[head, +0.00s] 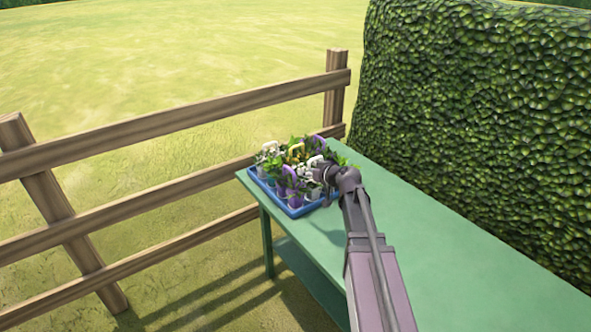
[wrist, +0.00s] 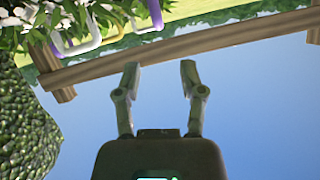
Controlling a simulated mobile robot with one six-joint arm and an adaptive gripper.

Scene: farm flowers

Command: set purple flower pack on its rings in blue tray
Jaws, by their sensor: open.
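The blue tray (head: 295,213) stands on the far left end of the green table and holds several flower packs. A purple flower pack (head: 291,186) is near its front corner, with its purple handle up. Another purple handle (head: 318,142) shows at the back of the tray; I cannot tell which pack is meant. My gripper (head: 319,174) is over or beside the tray's right side, partly covering it. In the wrist view my gripper (wrist: 160,72) is open with nothing between its fingers. A purple handle (wrist: 155,13) shows at the top there, beyond the fingertips. Any rings are hidden.
White (head: 270,148) and yellow (head: 296,150) handles stand among the other packs. The green table (head: 450,235) is bare to the right of my arm. A wooden fence (head: 160,124) runs behind and left, and a tall hedge (head: 470,90) borders the table's far side.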

